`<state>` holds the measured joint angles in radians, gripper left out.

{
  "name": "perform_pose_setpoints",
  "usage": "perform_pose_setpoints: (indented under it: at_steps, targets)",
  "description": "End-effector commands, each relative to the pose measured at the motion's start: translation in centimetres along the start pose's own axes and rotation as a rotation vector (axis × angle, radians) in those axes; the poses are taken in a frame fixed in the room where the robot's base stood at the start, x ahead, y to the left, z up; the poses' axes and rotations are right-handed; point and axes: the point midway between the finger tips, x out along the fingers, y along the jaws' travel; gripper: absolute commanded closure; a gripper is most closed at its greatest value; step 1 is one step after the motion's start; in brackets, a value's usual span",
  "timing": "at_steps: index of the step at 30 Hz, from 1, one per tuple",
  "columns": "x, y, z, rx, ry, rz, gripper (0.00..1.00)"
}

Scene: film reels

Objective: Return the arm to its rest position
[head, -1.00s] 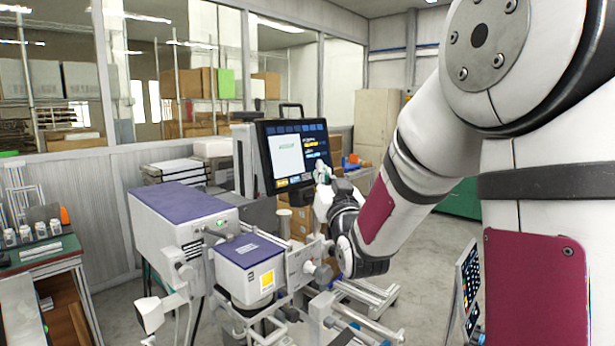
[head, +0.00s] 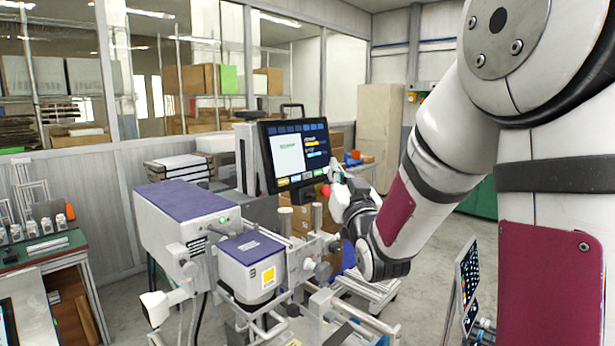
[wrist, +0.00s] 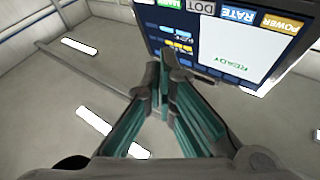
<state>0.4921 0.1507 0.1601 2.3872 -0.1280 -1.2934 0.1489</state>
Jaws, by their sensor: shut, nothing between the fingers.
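My arm reaches in from the right in the head view, folded down at the elbow and then up toward the touchscreen monitor (head: 290,157). My gripper (head: 336,168) is in front of the monitor's lower right corner, and part of it is hidden by my own wrist. In the wrist view my gripper (wrist: 163,62) has its fingertips together with nothing between them. The monitor (wrist: 225,50) fills the upper part of that view and shows upside down, with "READY" on a white panel. Whether the fingertips touch the screen cannot be told.
The purple-topped printing machine (head: 185,200) and its smaller head (head: 252,265) stand below and left of my gripper. A green-topped workbench (head: 45,255) with small jars is at the far left. A tilted panel (head: 468,280) stands low at the right. Floor shows beyond my wrist.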

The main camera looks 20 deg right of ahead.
Motion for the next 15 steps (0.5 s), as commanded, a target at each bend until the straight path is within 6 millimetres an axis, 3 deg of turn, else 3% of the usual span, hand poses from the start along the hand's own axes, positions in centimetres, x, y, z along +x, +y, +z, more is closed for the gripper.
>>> perform_pose_setpoints:
  at_steps: [8,15]
  targets:
    - [0.0,0.0,0.0,0.000,0.000,0.000,1.00]
    - [-1.1,-2.5,0.4,-0.032,-0.180,-0.007,1.00]
